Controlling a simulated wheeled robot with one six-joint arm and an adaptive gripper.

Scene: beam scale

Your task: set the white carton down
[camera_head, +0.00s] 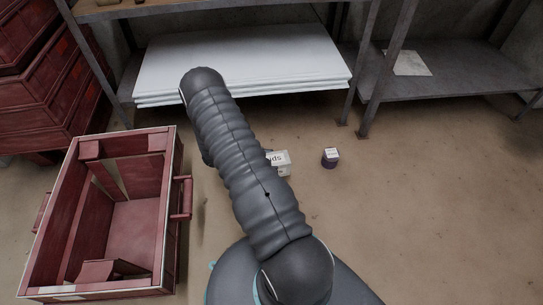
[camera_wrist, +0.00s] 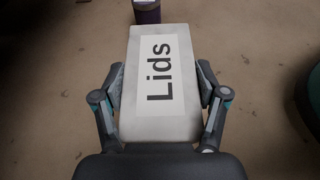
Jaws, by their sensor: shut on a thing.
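The white carton (camera_wrist: 187,118) fills the middle of the wrist view, with a white label reading "Lids" on its face. My gripper (camera_wrist: 160,88) is shut on it, one finger against each long side. In the head view the carton (camera_head: 284,169) shows only in part beside my dark arm, which hides the rest of it and my gripper. I cannot tell whether the carton's underside touches the floor.
A small purple container with a white top (camera_head: 330,159) stands on the floor right of the carton; it also shows beyond the carton in the wrist view (camera_wrist: 147,13). A red crate (camera_head: 172,215) stands at left. Metal shelves (camera_head: 440,88) line the back. Floor at right is clear.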

